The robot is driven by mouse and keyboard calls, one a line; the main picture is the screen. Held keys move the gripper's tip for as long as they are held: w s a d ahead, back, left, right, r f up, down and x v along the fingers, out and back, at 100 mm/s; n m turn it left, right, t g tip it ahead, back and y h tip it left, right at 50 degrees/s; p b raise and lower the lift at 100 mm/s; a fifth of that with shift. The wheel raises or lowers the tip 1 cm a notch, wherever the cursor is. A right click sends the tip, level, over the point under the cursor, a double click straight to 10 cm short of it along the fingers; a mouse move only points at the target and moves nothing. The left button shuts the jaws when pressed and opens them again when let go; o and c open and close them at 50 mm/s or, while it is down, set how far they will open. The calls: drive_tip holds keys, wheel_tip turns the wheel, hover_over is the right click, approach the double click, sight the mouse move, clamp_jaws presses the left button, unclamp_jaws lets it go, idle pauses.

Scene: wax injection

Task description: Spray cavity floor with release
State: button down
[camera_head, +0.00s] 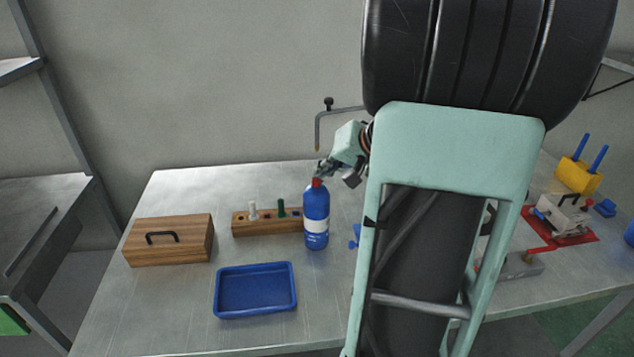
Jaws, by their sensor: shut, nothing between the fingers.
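A blue bottle (316,228) with a white label band and a red top stands upright on the metal table. My gripper (321,173) is at the bottle's top, shut with nothing held. At this size I cannot tell whether the fingers touch the red top. A metal block with a light top, perhaps the mould (563,216), sits on a red mat (590,237) at the right. Its cavity floor cannot be made out from here.
A wooden box with a black handle (185,245), a wooden rack (240,225) with white and green pegs, and a blue tray (230,312) are at left. A yellow block (578,178) with blue handles stands at right. My arm hides the table's middle.

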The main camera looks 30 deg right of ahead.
drive_tip(key=shift+f, duration=0.2)
drive_tip(key=shift+r, duration=0.75)
wheel_tip(320, 180, up, 6)
drive_tip(key=p, duration=0.3)
idle(0.5)
idle(0.7)
